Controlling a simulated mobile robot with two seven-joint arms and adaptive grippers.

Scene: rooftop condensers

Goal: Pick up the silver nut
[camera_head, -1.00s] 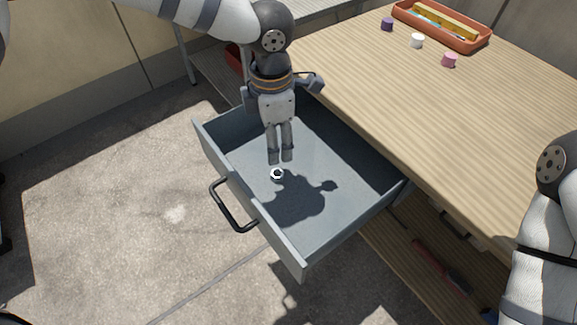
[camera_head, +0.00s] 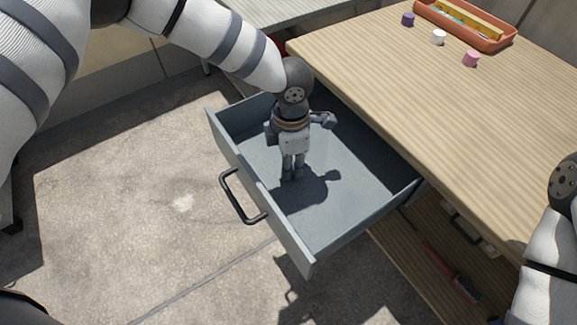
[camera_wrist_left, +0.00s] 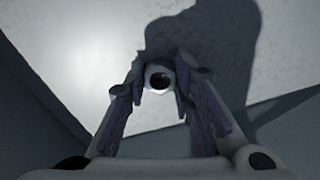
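The silver nut (camera_wrist_left: 160,77) lies on the floor of the open grey drawer (camera_head: 365,190). In the left wrist view it sits between the fingertips of my left gripper, with its dark hole facing the camera. In the head view the gripper hides it. My left gripper (camera_head: 292,177) points down into the drawer, its fingertips close to the drawer floor. In the wrist view its fingers (camera_wrist_left: 161,82) stand on both sides of the nut, with narrow gaps that suggest they are not closed on it. My right gripper is out of view.
The drawer's front wall with its black handle (camera_head: 240,198) stands left of the gripper. The wooden tabletop (camera_head: 430,120) rises to the right, bearing purple (camera_head: 407,19), white (camera_head: 438,37) and pink (camera_head: 470,58) small pieces and an orange tray (camera_head: 508,46). A red-handled tool (camera_head: 437,260) lies below.

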